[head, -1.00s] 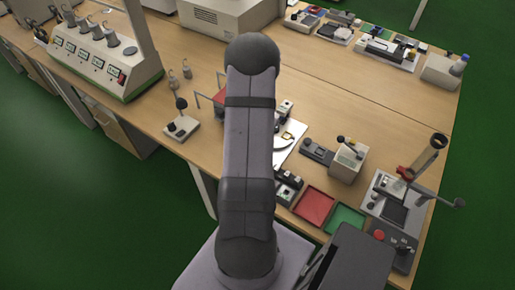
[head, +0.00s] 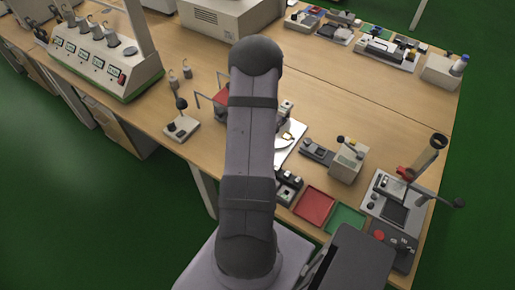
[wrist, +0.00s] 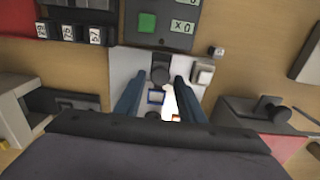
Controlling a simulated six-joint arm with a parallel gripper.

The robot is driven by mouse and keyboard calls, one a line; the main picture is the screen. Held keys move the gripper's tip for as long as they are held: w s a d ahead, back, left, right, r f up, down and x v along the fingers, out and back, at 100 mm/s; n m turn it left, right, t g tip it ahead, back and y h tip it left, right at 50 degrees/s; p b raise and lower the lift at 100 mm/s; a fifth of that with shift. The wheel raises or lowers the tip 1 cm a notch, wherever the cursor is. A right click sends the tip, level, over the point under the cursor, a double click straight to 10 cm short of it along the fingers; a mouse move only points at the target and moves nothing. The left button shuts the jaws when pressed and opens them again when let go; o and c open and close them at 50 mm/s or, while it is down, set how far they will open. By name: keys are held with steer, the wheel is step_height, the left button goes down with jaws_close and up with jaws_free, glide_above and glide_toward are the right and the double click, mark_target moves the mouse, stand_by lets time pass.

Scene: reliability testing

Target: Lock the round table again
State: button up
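The round table is a pale disc (head: 283,143) on a white base plate (head: 296,133), partly hidden behind my arm in the head view. In the wrist view the white plate (wrist: 120,62) carries a black knob or lever (wrist: 160,70), a blue-framed square (wrist: 155,97) and a bright white part of the disc (wrist: 171,100). My gripper (wrist: 158,80) is open, its two dark blue fingers over the plate. The black knob lies between and just beyond the fingertips. I cannot tell whether they touch it. My gripper is hidden in the head view.
A white block (wrist: 202,73) is right of the fingers. A beige block with a knob (head: 347,162), a red tray (head: 314,206) and a green tray (head: 345,218) are right of my arm.

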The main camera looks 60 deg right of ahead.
steer(key=shift+a, duration=0.1)
steer(key=shift+r+p, duration=2)
steer(key=shift+r, duration=0.5)
